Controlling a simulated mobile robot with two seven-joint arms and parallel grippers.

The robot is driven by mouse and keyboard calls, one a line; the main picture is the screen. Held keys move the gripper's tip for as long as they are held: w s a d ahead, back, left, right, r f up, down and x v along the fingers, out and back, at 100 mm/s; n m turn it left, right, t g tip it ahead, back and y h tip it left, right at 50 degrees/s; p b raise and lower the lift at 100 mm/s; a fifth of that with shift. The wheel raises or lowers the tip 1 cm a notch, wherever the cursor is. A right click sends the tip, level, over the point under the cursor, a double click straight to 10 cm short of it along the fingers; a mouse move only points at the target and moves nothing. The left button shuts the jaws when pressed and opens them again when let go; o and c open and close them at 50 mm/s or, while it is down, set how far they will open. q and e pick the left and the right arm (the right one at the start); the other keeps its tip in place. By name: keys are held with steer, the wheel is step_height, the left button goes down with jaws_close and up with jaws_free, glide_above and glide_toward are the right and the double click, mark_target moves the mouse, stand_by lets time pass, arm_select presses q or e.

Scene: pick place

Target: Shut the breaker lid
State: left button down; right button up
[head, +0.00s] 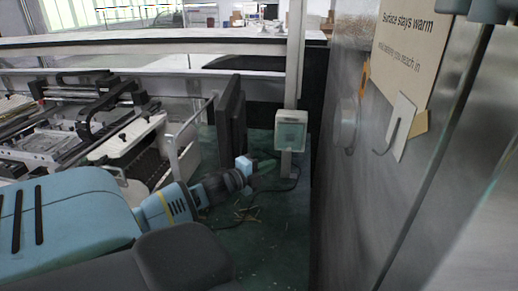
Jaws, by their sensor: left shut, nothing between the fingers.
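The breaker box (291,131) is a small pale box with a greenish see-through front, on a short post low in the middle of the head view. At this size I cannot tell how far its lid stands open. My left gripper (258,167) is shut and empty, just below and left of the box. It seems apart from the box, but the depth between them is hard to judge. My right gripper is not in view.
A metal cabinet wall (362,190) with a hook (398,125) and a cardboard sign (408,45) fills the right side. Dark upright panels (231,115) stand left of the box. Machinery (75,130) fills the left. Straw-like scraps and a cable lie on the green floor (265,235).

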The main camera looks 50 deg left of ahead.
arm_select(q)
steer(key=shift+s, duration=1.55)
